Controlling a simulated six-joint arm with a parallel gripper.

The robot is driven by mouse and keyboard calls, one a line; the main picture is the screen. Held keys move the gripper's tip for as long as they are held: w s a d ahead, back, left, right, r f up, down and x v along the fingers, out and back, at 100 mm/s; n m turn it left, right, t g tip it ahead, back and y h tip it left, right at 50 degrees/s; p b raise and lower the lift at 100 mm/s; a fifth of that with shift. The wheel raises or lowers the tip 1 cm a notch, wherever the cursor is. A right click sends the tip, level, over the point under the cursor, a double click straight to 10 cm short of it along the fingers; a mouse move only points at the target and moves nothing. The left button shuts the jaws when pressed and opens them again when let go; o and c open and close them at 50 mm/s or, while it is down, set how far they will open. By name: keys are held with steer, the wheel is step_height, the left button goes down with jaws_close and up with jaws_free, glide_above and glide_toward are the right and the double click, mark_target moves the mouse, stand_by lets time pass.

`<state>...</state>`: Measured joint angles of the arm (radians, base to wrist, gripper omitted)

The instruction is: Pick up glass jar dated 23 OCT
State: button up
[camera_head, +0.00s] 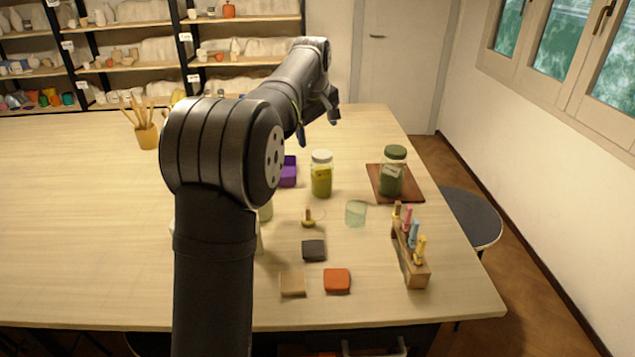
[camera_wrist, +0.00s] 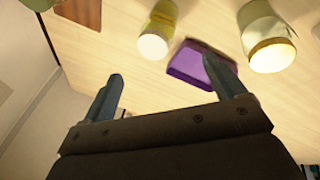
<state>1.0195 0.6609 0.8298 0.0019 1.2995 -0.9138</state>
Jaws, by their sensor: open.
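A jar with a white lid and yellow-green contents (camera_head: 321,178) stands at mid-table with a yellow label; it also shows in the wrist view (camera_wrist: 157,32). A jar with a green lid (camera_head: 392,175) stands on a brown board (camera_head: 414,193) to its right. A third jar with a pale lid (camera_wrist: 265,45) shows in the wrist view; in the head view my arm mostly hides it. No date is legible on any label. My gripper (camera_head: 319,125) is open and empty above the far part of the table; its fingers (camera_wrist: 165,86) are apart from the jars.
A purple tray (camera_head: 289,172) lies beside the white-lidded jar. A clear glass (camera_head: 356,213), a small brass-coloured item (camera_head: 308,219), dark (camera_head: 314,250), tan (camera_head: 292,284) and orange (camera_head: 337,281) pieces and a wooden tool rack (camera_head: 413,262) stand nearer. The table's left side is mostly clear.

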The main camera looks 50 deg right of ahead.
mark_target(315, 157)
steer(key=w+a+n+g+h, duration=0.1)
steer(key=w+n+g, duration=0.3)
steer(key=n, duration=1.4)
steer(key=shift+t, duration=0.7)
steer(key=x, duration=1.2)
steer(key=shift+w+a+f, duration=0.1)
steer(key=shift+w+f, duration=0.15)
steer(key=shift+f, duration=0.05)
steer(key=shift+d+x, duration=0.15)
steer(key=shift+x, duration=1.2)
steer(key=shift+d+x, duration=0.15)
steer(key=shift+x, duration=1.2)
steer(key=shift+r, duration=0.1)
steer(key=shift+c, duration=0.5)
steer(key=shift+r, duration=0.1)
jaws_close()
